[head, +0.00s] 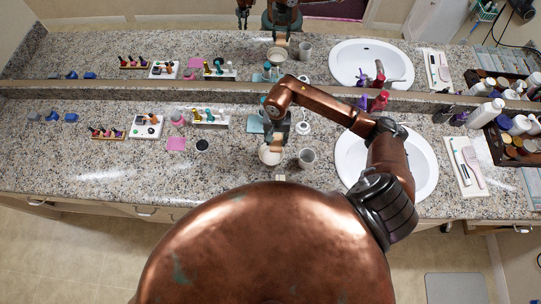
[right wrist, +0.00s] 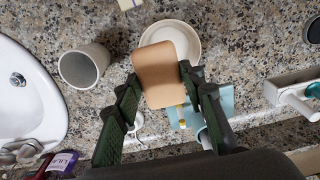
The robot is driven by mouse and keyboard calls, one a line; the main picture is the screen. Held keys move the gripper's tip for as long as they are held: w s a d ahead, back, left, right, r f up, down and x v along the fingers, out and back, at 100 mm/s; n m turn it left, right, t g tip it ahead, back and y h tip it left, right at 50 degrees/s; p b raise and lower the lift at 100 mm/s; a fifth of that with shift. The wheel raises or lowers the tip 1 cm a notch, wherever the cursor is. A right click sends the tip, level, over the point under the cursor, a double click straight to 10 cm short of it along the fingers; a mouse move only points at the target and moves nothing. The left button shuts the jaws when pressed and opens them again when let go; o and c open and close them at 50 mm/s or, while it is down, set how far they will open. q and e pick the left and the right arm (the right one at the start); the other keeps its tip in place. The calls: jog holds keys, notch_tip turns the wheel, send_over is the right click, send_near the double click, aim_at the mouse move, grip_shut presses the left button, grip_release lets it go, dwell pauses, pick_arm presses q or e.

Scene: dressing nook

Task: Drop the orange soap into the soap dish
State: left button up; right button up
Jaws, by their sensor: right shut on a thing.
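My right gripper (head: 278,136) is shut on the orange soap (right wrist: 160,75), a tan-orange block with rounded corners. The soap also shows small in the head view (head: 276,149). In the right wrist view my right gripper's fingers (right wrist: 159,80) press its two sides. The soap dish (right wrist: 188,37) is a round, cream, shallow bowl on the counter, also in the head view (head: 268,156). The soap covers part of the dish in the right wrist view; the height between them is hard to tell. My left gripper is not directly in view.
A grey cup (right wrist: 84,66) stands beside the dish, near the white sink (head: 420,165). A small pale block (head: 280,178) lies at the counter's front edge. A teal cloth (right wrist: 222,104) lies behind the dish. Free counter (head: 225,170) lies left of the dish.

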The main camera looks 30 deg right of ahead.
jog(key=shift+f+b, duration=0.55)
jog(key=shift+f, duration=1.45)
jog(key=o, duration=1.3)
notch_tip(320, 180, up, 12)
jog(key=shift+f, duration=0.15)
